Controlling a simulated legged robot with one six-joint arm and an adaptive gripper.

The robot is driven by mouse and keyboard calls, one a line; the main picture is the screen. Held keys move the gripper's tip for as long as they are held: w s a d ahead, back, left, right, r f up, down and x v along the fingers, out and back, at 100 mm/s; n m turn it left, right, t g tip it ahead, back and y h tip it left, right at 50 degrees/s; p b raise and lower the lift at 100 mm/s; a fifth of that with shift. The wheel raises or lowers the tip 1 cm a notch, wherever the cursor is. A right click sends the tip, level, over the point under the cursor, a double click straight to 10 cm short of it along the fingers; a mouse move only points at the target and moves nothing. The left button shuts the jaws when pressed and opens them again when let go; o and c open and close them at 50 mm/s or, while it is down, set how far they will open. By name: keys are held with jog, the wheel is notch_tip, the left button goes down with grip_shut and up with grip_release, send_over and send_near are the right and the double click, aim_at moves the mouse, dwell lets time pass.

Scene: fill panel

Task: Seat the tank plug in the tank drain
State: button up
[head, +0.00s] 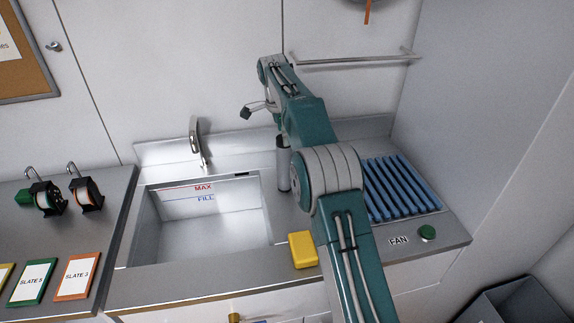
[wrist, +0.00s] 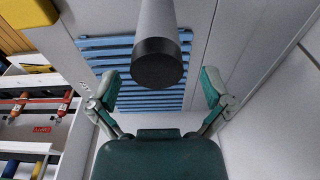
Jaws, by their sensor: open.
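The tank (head: 215,222) is a steel basin in the counter, with MAX and FILL marks on its back wall. I cannot make out the drain in its floor. I cannot surely identify the tank plug in either view. A grey cylinder (head: 283,172) stands right of the tank, partly hidden by my arm. In the wrist view a grey cylinder with a dark round end (wrist: 158,62) shows between and beyond my fingers; I cannot tell whether it is the same one. My gripper (wrist: 159,76) is open, its teal fingers spread wide with nothing between the pads.
A yellow block (head: 303,250) lies right of the tank. A blue slatted rack (head: 400,188) and a green FAN button (head: 428,232) are farther right. A faucet (head: 199,145) stands behind the tank. A wall rail (head: 350,62) runs above. Slates (head: 78,274) lie left.

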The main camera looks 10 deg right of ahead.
aim_at(284, 150)
notch_tip(284, 150, down, 5)
jog(key=shift+s+d+r, duration=0.1)
jog(key=shift+d, duration=0.3)
jog(key=shift+a+f, duration=0.2)
jog(key=shift+a, duration=0.2)
jog(key=c, duration=1.1)
